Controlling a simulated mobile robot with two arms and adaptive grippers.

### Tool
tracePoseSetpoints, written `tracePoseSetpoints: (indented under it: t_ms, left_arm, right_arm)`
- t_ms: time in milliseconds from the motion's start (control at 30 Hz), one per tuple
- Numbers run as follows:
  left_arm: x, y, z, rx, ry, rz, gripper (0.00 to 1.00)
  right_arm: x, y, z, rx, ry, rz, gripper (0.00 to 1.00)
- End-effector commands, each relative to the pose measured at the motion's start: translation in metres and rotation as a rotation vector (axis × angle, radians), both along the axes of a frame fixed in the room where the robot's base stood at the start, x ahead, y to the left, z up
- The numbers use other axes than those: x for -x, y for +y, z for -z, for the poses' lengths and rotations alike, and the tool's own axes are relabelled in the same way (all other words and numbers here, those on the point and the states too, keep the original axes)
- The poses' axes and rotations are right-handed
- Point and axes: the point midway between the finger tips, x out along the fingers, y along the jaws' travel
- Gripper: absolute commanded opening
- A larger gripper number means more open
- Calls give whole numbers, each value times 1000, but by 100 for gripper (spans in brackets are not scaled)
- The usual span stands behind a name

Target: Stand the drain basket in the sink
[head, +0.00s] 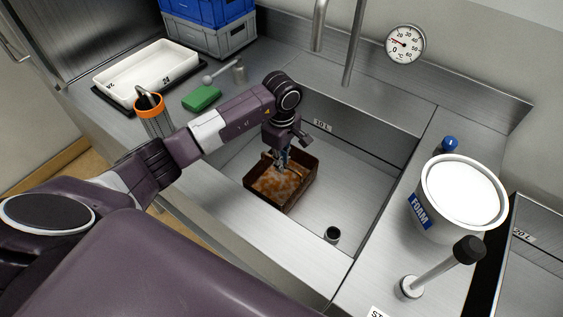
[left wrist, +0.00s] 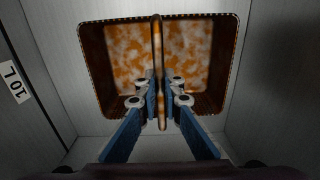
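The drain basket (head: 271,204) is a dark brown, open square box with orange-and-white mottling inside and a bar handle across its top. It is inside the steel sink (head: 365,190), towards the left side; whether it touches the sink floor I cannot tell. My left gripper (head: 284,162) reaches down from above to the handle. In the left wrist view the basket (left wrist: 205,55) lies below the fingers, and the blue fingers (left wrist: 163,88) close in on both sides of the handle. My right gripper is not in view.
A tap (head: 352,45) hangs over the back. A FOAM tub (head: 460,195) and black-knobbed lever (head: 432,268) are on the right ledge. An orange-rimmed container (head: 149,106) stands left of the arm.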

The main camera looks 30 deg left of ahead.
Motion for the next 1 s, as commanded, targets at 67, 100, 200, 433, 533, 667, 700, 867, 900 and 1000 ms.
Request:
tracePoseSetpoints:
  t_ms: [67, 100, 200, 433, 533, 667, 700, 867, 900, 1000]
  left_arm:
    - [0, 0, 0, 0, 0, 0, 15]
    - [0, 0, 0, 0, 0, 0, 19]
    - [0, 0, 0, 0, 0, 0, 24]
    - [0, 0, -1, 0, 0, 0, 24]
    - [-1, 0, -5, -1, -2, 0, 24]
    - [-2, 1, -24, -2, -6, 1, 24]
    - [-2, 1, -33, -3, -6, 1, 24]
    - [-2, 1, -69, -1, -7, 1, 24]
    - [-2, 1, -77, -2, -6, 0, 24]
    - [-1, 1, -96, -1, -4, 1, 24]
  right_arm:
    - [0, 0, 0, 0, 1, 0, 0]
    - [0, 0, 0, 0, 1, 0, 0]
    - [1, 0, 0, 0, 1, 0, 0]
    - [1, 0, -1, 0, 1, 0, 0]
    - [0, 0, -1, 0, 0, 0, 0]
    - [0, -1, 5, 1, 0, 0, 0]
    - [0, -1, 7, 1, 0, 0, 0]
    - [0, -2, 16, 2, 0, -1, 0]
    - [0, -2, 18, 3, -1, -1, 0]
    - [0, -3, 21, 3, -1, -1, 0]
